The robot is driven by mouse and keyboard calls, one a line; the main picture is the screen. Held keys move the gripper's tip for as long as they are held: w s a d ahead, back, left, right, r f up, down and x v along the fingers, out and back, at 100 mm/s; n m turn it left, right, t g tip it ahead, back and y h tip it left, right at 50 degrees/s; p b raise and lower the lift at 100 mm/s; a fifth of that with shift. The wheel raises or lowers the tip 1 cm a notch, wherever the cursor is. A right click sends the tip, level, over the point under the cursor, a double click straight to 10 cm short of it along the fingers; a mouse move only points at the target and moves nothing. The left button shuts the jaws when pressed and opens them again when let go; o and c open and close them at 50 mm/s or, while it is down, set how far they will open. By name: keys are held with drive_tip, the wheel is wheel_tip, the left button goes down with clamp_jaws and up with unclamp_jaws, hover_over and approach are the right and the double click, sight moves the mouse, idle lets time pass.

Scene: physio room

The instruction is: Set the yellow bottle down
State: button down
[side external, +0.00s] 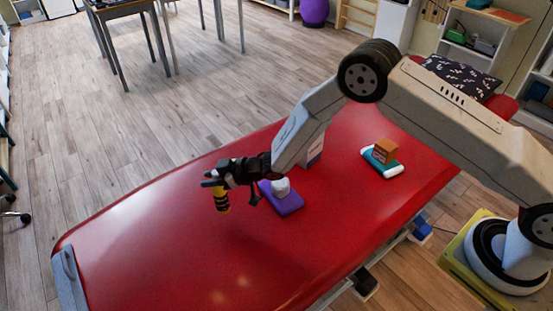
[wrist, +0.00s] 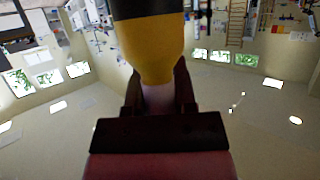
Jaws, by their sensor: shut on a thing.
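My gripper (side external: 212,183) is shut on the yellow bottle (side external: 222,202), which has black bands, above the red treatment table (side external: 150,229). In the wrist view the bottle (wrist: 148,48) fills the upper middle, a yellow part under a dark band, between the two dark fingers of my gripper (wrist: 158,92).
A purple block (side external: 284,203) with a white item (side external: 280,187) on it lies just right of my gripper. A box (side external: 315,152) stands partly behind my arm. A teal and white piece (side external: 377,165) bears an orange-brown box (side external: 385,150). The table's left part is bare.

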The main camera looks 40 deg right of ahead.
drive_tip(key=shift+w+f, duration=0.15)
drive_tip(key=shift+f, duration=0.75)
drive_tip(key=shift+w+f, duration=0.1)
drive_tip(key=shift+f, duration=0.95)
drive_tip(key=shift+c, duration=2.1)
unclamp_jaws()
drive_tip(key=shift+s+r, duration=0.1)
drive_tip(key=shift+r, duration=0.1)
drive_tip(key=shift+s+d, duration=0.1)
drive_tip(key=shift+d, duration=0.05)
drive_tip(key=v, duration=1.1)
drive_tip(key=shift+s+d, duration=0.2)
